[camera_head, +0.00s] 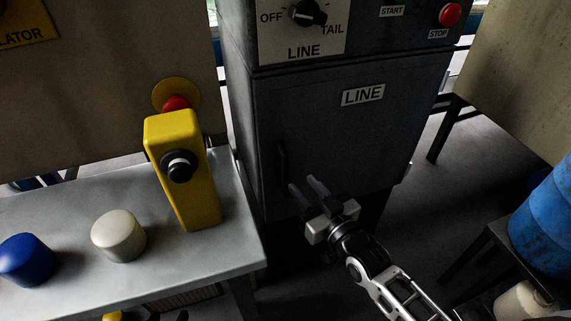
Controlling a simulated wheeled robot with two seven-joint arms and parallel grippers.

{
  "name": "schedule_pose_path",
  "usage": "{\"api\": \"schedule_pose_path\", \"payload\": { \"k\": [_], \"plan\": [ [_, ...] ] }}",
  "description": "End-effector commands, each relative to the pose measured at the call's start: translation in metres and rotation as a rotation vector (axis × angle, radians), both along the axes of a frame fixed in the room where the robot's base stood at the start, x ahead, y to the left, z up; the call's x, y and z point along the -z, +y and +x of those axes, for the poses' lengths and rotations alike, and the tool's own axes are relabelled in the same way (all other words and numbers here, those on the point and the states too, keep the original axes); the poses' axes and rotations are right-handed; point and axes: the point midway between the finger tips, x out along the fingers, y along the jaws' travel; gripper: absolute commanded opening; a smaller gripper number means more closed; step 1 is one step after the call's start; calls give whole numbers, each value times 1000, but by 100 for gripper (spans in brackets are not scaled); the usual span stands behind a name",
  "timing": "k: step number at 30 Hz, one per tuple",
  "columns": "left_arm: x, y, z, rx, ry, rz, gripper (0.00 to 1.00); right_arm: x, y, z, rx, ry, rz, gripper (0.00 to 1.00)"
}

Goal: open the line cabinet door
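The line cabinet (345,130) is dark grey, with a white LINE label (363,95) on its front door. The door looks shut, its face flush with the cabinet. A dark vertical handle (282,165) is on the door's left side. My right gripper (308,188) reaches in from the lower right, in front of the lower door. Its two fingers are apart with nothing seen between them. They point up and left, slightly right of and below the handle; I cannot tell the gap in depth. My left gripper is not in view.
A grey table (190,255) at the left holds a yellow switch box (190,200), a white knob-like cylinder (118,236) and a blue one (27,259). A control panel (305,25) is above the door. A blue barrel (545,225) stands at the right. Floor is clear between.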

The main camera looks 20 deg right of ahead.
Motion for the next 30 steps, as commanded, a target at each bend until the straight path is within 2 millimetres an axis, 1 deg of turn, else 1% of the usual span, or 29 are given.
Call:
{"api": "schedule_pose_path", "payload": {
  "k": [1,6,9,12,18,26,27,29,30],
  "plan": [
    [0,0,0,0,-1,0,40,-1,3,13,0,-4,1,32],
    [1,0,0,-1,-2,-1,40,0,11,47,0,-1,1,32],
    [2,0,1,-1,-1,-2,40,0,16,63,-1,-1,1,32],
    [2,0,1,-1,-2,-4,40,0,19,75,-1,0,1,32],
    [1,0,1,-1,-6,-6,40,0,21,86,-1,1,0,32],
    [1,0,1,-2,-5,-7,40,0,21,86,-1,2,1,32],
    [1,0,1,-2,-5,-7,40,0,21,86,-1,2,1,21],
    [1,0,1,-2,-4,-7,40,0,21,86,-1,2,1,4],
    [1,0,1,-2,-4,-7,40,0,21,86,-1,2,1,0]
  ]
}}
